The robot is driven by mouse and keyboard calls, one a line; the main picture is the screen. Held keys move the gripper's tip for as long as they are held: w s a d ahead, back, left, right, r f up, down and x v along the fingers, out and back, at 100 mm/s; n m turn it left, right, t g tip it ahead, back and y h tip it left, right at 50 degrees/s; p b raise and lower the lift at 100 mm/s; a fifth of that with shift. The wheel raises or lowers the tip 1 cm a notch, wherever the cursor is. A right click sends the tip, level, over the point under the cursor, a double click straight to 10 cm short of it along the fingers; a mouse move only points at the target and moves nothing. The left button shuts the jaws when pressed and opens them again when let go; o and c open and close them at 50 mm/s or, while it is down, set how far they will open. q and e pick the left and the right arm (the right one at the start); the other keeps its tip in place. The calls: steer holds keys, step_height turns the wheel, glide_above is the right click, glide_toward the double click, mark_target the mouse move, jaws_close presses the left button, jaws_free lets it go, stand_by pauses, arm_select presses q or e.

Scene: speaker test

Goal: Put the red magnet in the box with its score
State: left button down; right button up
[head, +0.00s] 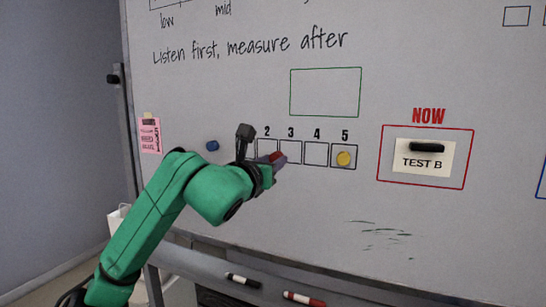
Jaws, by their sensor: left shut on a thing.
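My left gripper (277,159) is shut on the red magnet (275,156), of which only a small part shows between the fingers. It is at the whiteboard, in front of the box under the 2 (265,145). I cannot tell whether the magnet touches the board. The boxes under 3 (291,152) and 4 (316,153) are empty. A yellow magnet (344,158) sits in the box under 5. Any box left of 2 is hidden by my gripper. A card reading TEST B (423,165) is in the red frame marked NOW. My right gripper is out of view.
A blue magnet (212,146) is on the whiteboard (230,90), left of my gripper. A black magnet (427,147) holds the card. A black marker (243,281) and a red marker (304,299) lie on the tray below. A pink note (149,135) is at the left edge.

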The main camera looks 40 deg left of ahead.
arm_select(q)
steer(key=w, duration=0.1)
steer(key=w+p, duration=0.2)
steer(key=shift+w+d+r, duration=0.15)
steer(key=shift+d+r, duration=0.05)
steer(key=shift+r, duration=0.1)
steer(key=shift+w+a+p, duration=0.15)
steer(key=shift+w+p, duration=0.15)
steer(key=shift+p, duration=0.15)
steer(key=shift+w+a+f+p, duration=0.15)
steer(key=shift+w+a+p, duration=0.1)
steer(key=shift+w, duration=0.2)
steer(key=shift+w+a+f+p, duration=0.15)
steer(key=shift+w+p, duration=0.1)
steer(key=shift+w, duration=0.15)
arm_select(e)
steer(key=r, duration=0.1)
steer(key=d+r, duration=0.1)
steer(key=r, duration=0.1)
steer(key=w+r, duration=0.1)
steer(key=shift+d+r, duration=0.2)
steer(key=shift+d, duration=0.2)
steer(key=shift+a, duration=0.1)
arm_select(q)
steer(key=shift+a, duration=0.1)
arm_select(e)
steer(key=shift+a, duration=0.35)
